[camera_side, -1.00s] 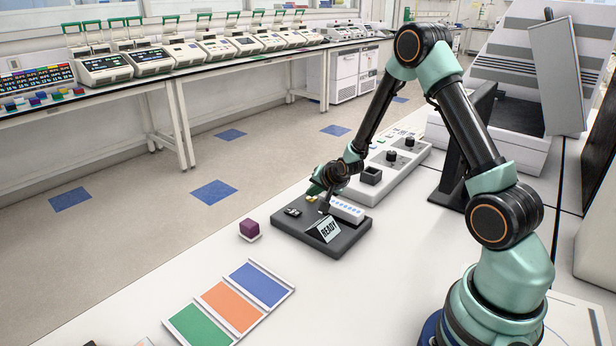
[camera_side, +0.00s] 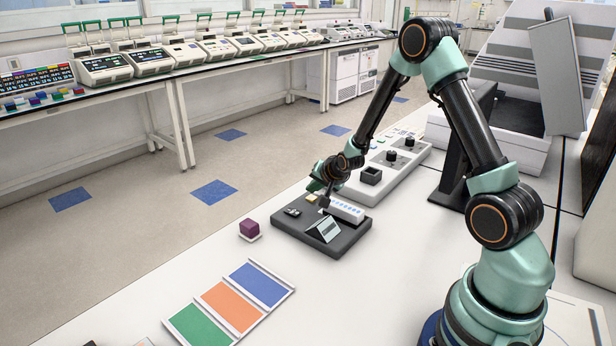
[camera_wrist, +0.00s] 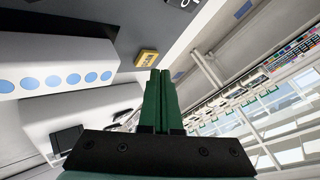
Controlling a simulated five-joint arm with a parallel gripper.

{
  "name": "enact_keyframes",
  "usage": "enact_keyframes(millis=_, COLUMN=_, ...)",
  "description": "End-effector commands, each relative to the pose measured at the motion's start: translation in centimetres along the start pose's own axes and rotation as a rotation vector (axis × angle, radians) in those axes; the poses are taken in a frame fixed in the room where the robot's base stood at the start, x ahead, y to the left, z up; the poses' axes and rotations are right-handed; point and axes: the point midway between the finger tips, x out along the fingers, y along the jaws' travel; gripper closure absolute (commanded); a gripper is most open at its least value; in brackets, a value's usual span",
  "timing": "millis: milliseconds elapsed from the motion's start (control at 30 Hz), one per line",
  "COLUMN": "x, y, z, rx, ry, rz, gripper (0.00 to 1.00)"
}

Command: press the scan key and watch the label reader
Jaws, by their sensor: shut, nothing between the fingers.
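A dark reader base (camera_side: 345,243) lies on the white bench. On it, the small yellow key (camera_side: 311,198) sits near the back edge; it also shows in the wrist view (camera_wrist: 147,57), just ahead of my fingertips. The tilted display (camera_side: 324,229) at the front of the base shows a pale panel with no readable word. A white block with a row of blue dots (camera_side: 347,209) is on the base to the right. My gripper (camera_wrist: 162,72) has its green fingers together and empty, close by the yellow key and seemingly a little apart from it.
A black switch (camera_side: 292,212) sits on the base's left. A purple cube (camera_side: 249,228) stands left of the base, with blue (camera_side: 258,285), orange (camera_side: 231,306) and green panels in front. A grey console with knobs (camera_side: 391,157) stands behind.

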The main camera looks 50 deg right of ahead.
Motion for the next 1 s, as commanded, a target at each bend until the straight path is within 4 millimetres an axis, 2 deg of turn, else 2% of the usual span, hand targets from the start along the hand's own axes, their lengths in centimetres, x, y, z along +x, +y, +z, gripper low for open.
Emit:
enact_keyframes(millis=333, x=-0.3, y=-0.2, z=-0.2, rx=0.000, ry=0.001, rz=-0.001, gripper=1.00)
enact_keyframes(millis=800, x=-3.1, y=-2.4, z=-2.2, rx=0.000, ry=0.001, rz=-0.001, gripper=1.00)
enact_keyframes(millis=1000, x=-3.5, y=-2.6, z=-2.4, rx=0.000, ry=0.000, rz=0.000, gripper=1.00)
